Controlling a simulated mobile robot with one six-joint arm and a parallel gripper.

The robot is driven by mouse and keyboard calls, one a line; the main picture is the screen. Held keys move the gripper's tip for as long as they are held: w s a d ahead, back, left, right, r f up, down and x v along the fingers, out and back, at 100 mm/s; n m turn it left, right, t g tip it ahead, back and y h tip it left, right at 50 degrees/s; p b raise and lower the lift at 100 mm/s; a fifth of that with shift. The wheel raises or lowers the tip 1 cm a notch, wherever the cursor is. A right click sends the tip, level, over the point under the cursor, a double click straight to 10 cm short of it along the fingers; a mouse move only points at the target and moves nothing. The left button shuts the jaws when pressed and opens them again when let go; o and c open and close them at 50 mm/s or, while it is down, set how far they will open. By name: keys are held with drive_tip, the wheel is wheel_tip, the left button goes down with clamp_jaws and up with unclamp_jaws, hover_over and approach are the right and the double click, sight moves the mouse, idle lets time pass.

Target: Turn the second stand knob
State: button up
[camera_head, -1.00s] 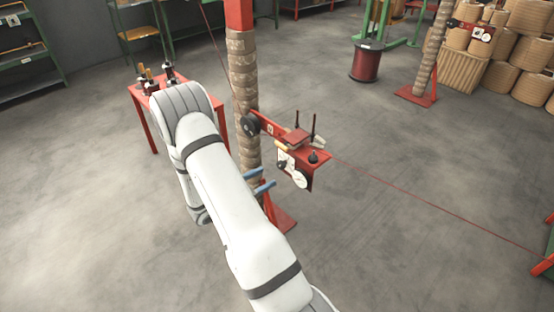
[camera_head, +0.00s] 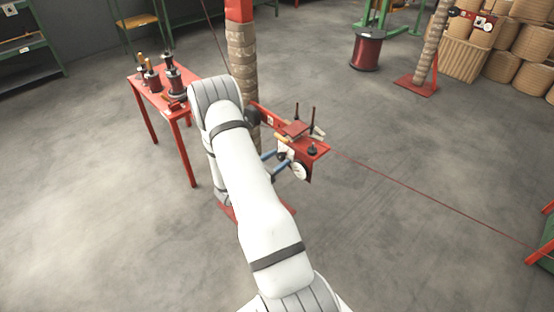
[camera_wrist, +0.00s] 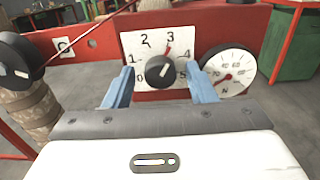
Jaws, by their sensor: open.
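The black knob (camera_wrist: 160,70) sits on a white scale plate (camera_wrist: 150,45) numbered up to 5 in the wrist view. A red mark shows on the plate just below the 3, and a short white line on the knob slants up to the right. My gripper (camera_wrist: 160,78) is open and empty, with one blue finger on each side of the knob. No contact with the knob can be made out. In the head view my gripper (camera_head: 283,158) is at the front of the red stand bracket (camera_head: 318,150), and the knob cannot be made out clearly.
A round white gauge (camera_wrist: 228,70) is close to the right finger. A black wheel (camera_wrist: 18,62) with a red wire is at the left. A red table (camera_head: 150,85) with tools stands at the left, and another stand (camera_head: 432,50) is at the back right.

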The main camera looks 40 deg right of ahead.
drive_tip(key=c, duration=0.9)
drive_tip(key=shift+n, duration=0.5)
drive_tip(key=shift+c, duration=0.2)
drive_tip(key=o, duration=0.9)
drive_tip(key=shift+o, duration=0.2)
drive_tip(key=shift+a, duration=0.1)
drive_tip(key=a+b, duration=0.1)
drive_tip(key=a, duration=0.6)
drive_tip(key=shift+s+a+b, duration=0.35)
drive_tip(key=shift+b, duration=0.05)
